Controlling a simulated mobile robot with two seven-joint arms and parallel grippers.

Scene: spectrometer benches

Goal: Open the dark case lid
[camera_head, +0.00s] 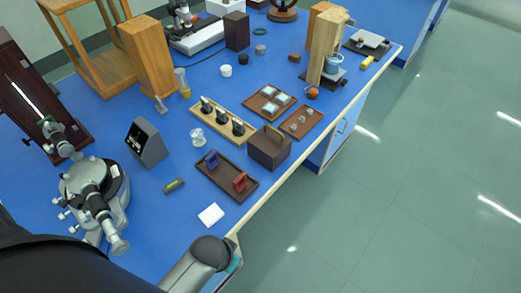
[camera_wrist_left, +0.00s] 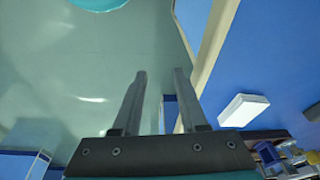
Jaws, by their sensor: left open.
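The dark case (camera_head: 268,149) is a dark brown box with a yellowish handle on its top. It sits near the bench's front edge in the head view, and its lid looks shut. My left arm comes in at the bottom of the head view, nearer than the case and apart from it; its fingers do not show clearly there. In the left wrist view my left gripper (camera_wrist_left: 160,73) has its two fingers apart with nothing between them, over the floor and bench edge. I cannot make out the case in that view. My right gripper is not in view.
A dark tray (camera_head: 218,185) with blue and red pieces lies left of the case. A white block (camera_head: 211,214) lies near the edge and shows in the left wrist view (camera_wrist_left: 243,110). A wooden rack (camera_head: 220,122) and small trays (camera_head: 302,122) stand close behind the case.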

